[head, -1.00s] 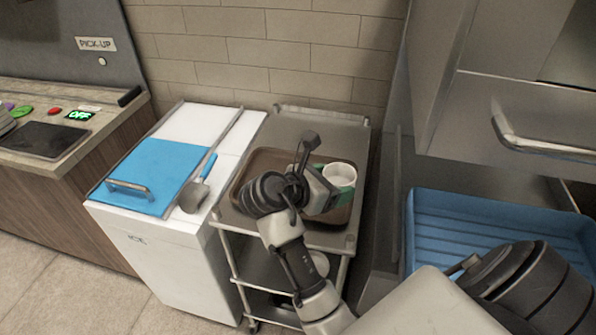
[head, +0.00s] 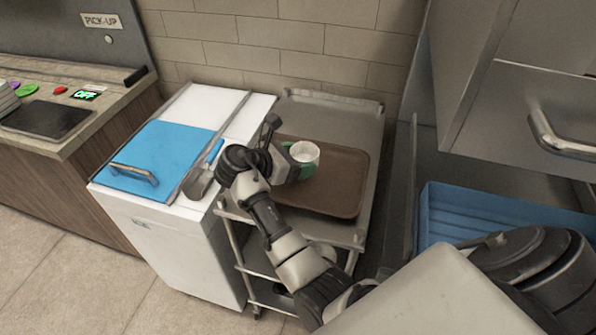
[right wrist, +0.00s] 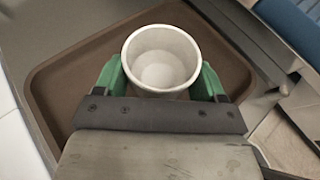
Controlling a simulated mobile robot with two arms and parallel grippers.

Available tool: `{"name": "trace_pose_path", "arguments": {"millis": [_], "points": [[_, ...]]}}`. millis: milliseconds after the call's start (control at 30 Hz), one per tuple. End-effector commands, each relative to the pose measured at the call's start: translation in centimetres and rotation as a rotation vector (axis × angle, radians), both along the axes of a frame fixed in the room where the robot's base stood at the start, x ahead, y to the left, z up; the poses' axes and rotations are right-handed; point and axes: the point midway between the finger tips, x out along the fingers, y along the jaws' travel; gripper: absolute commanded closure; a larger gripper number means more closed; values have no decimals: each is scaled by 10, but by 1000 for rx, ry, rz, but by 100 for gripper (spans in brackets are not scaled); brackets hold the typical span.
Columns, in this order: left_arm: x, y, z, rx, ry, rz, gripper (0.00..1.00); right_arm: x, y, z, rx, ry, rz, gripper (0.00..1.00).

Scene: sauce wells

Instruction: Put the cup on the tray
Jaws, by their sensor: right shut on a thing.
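The white cup (head: 304,153) is over the left part of the brown tray (head: 336,182), which lies on top of a metal cart. My right gripper (head: 301,163), with green fingers, is shut on the cup. In the right wrist view the cup (right wrist: 161,60) is upright and empty between the two green fingertips (right wrist: 160,82), and the tray (right wrist: 65,75) is below and around it. I cannot tell whether the cup's base touches the tray. My left gripper is not in view.
A white ice bin (head: 185,235) with a blue lid (head: 160,153) and a scoop (head: 203,178) stands left of the cart (head: 345,112). A blue ribbed bin (head: 470,215) is at the right, under a steel cabinet. The tray's right part is clear.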

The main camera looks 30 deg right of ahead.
Motion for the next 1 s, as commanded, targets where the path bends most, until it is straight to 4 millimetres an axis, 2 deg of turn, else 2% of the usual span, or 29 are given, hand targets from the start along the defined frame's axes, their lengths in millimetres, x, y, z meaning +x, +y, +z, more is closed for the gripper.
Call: {"name": "trace_pose_path", "arguments": {"millis": [133,267,667,700,800,867,1000], "points": [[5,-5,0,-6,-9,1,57,0,0,-22,0,6,1,54],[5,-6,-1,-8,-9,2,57,0,0,-36,0,3,1,54],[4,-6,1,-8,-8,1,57,0,0,-41,0,4,2,54],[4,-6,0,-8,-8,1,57,0,0,-42,0,3,1,25],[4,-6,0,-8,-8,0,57,0,0,-41,0,3,1,10],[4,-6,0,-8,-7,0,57,0,0,-41,0,3,1,4],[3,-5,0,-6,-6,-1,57,0,0,-41,0,2,1,4]]}}
